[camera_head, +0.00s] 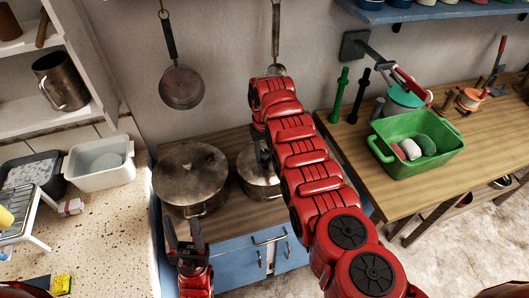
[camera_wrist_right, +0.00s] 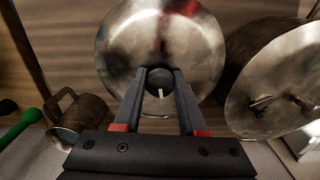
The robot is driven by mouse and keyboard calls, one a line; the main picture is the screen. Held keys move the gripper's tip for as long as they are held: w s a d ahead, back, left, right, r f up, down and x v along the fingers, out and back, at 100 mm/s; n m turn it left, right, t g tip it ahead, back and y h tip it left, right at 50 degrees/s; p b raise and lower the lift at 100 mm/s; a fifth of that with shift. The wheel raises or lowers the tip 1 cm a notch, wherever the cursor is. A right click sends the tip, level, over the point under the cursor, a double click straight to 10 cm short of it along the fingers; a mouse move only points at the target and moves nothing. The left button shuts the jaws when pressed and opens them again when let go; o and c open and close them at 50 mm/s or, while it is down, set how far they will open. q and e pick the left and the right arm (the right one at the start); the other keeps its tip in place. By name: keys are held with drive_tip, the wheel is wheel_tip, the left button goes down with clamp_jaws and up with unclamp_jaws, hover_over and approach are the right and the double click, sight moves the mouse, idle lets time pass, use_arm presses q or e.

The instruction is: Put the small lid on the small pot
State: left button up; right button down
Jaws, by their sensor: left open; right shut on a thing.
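The small pot (camera_head: 258,187) stands on the wooden counter, partly hidden behind my right arm. The small lid (camera_wrist_right: 160,40) is a round, shiny metal disc with a dark knob. My right gripper (camera_wrist_right: 161,78) is shut on the knob, one finger on each side. In the head view the lid appears at the top of the small pot, but the arm hides much of it; I cannot tell whether it is seated. My left gripper (camera_head: 185,238) is open and empty, in front of the large pot.
A large lidded pot (camera_head: 190,178) stands close left of the small pot; it also shows in the right wrist view (camera_wrist_right: 275,85). A metal mug (camera_wrist_right: 78,118) lies left in the wrist view. A green basin (camera_head: 450,160) is on the right table. A pan (camera_head: 181,88) hangs above.

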unclamp_jaws()
idle(0.6)
drive_tip(key=shift+r, duration=0.1)
drive_tip(key=shift+r+p, duration=0.65)
drive_tip(key=shift+r, duration=2.75)
